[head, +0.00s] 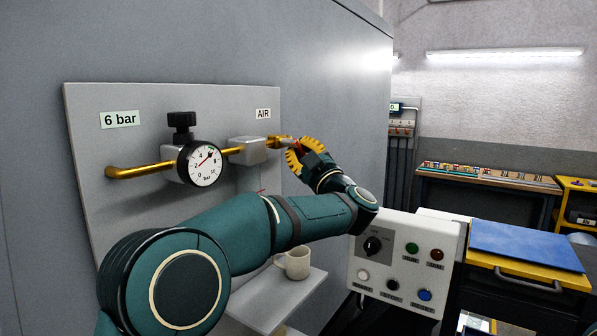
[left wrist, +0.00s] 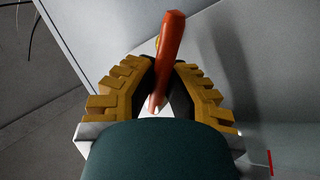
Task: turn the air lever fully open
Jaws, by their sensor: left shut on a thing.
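The air lever (left wrist: 171,40) is a red-orange bar in the left wrist view, standing up between the fingers, with its upper end free above them. My left gripper (left wrist: 161,88), with yellow ribbed fingers, is shut on the lever. In the head view my left gripper (head: 294,152) is at the right end of the brass air line, beside the grey valve block (head: 248,150) under the AIR label (head: 263,114). There the fingers hide most of the lever, so its angle is hard to tell. My right gripper is in neither view.
A pressure gauge (head: 204,164) with a black knob (head: 182,121) sits left of the block on the grey panel (head: 100,215). A mug (head: 294,263) stands on a shelf (head: 290,299) below my arm. A control box (head: 404,258) is to the right.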

